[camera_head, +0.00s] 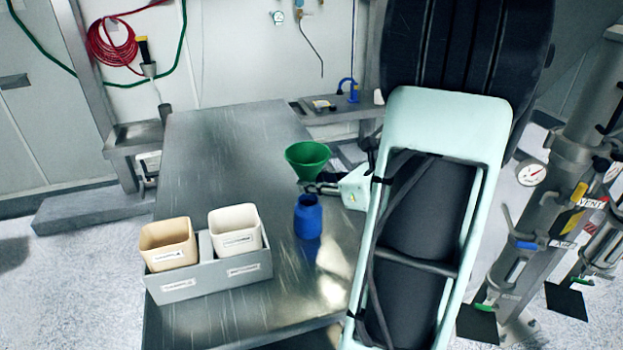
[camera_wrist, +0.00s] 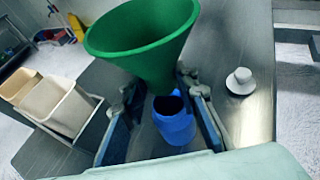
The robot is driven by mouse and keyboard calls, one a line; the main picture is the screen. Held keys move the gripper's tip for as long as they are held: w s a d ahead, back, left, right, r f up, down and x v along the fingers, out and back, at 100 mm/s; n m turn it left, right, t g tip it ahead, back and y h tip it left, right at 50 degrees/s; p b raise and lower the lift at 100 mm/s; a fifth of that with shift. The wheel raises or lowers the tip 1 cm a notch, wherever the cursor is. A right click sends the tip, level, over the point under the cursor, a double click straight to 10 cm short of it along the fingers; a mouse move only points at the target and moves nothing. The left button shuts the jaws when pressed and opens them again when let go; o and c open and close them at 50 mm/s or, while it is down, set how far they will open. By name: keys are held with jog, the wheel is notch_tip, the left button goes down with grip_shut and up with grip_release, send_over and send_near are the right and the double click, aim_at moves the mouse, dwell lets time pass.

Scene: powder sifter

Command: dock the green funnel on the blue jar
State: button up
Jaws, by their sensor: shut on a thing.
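The green funnel (camera_head: 307,157) is upright, its wide mouth up, in my gripper (camera_head: 318,187) above the steel table. The blue jar (camera_head: 308,217) stands upright and open on the table. In the head view the funnel shows above and slightly behind the jar, apart from it. In the wrist view the funnel (camera_wrist: 143,33) fills the upper middle, and my gripper's fingers (camera_wrist: 160,84) close around its lower part. The jar (camera_wrist: 175,124) shows between the fingers, with its dark opening visible. The funnel's spout tip is hidden.
A grey holder (camera_head: 212,281) with a tan bin (camera_head: 167,246) and a white bin (camera_head: 235,230) stands left of the jar. A small white hat-shaped piece (camera_wrist: 240,81) lies on the table in the wrist view. The table's (camera_head: 215,150) back half is clear.

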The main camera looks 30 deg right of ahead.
aim_at(316, 210)
notch_tip(316, 210, down, 5)
jog(key=b, duration=0.3)
jog(key=shift+b, duration=0.4)
jog(key=shift+s+a+f, duration=0.1)
jog(key=shift+s+f, duration=0.15)
jog(key=shift+f, duration=0.1)
jog(key=shift+s+f+b, duration=0.1)
jog(key=shift+f+b, duration=0.05)
jog(key=shift+b, duration=0.15)
dwell(0.3)
jog(key=shift+r, duration=0.2)
dwell(0.3)
jog(key=shift+r+p, duration=0.65)
jog(key=shift+p, duration=0.05)
jog(key=shift+c, duration=0.2)
jog(key=shift+w+r, duration=0.2)
jog(key=shift+r, duration=0.05)
jog(key=shift+s+f+b, duration=0.1)
jog(key=shift+f+b, duration=0.5)
jog(key=shift+f, duration=0.05)
jog(key=shift+s+f, duration=0.15)
jog(key=shift+f, duration=0.3)
jog(key=shift+r, duration=0.5)
dwell(1.8)
